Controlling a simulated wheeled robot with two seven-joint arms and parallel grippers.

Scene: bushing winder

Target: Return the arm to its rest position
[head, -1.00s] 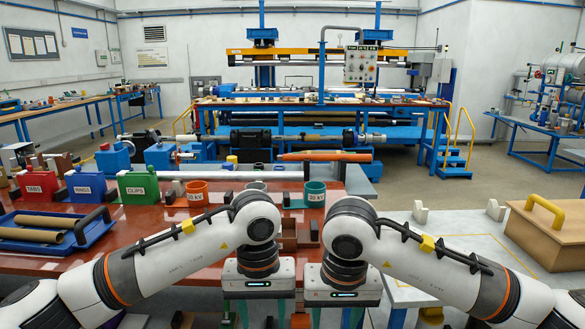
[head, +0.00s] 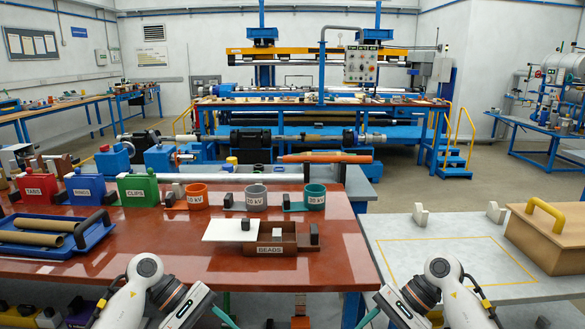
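My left gripper (head: 222,317) is at the bottom edge, left of centre, tilted inward below the front of the red-brown table (head: 330,262). My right gripper (head: 368,317) is at the bottom edge, right of centre, also tilted inward. One teal finger of each shows in part; the rest is cut off by the frame, so I cannot tell whether they are open. I see nothing held in the visible parts. Both arms are low and apart from each other.
On the table stand a brown BEADS box (head: 270,250) with a white plate (head: 230,230) beside or over its left part, orange, grey and teal cups (head: 256,197), labelled bins (head: 138,190) and a blue tray (head: 95,235). A grey table (head: 450,250) with a wooden box (head: 550,235) is at right.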

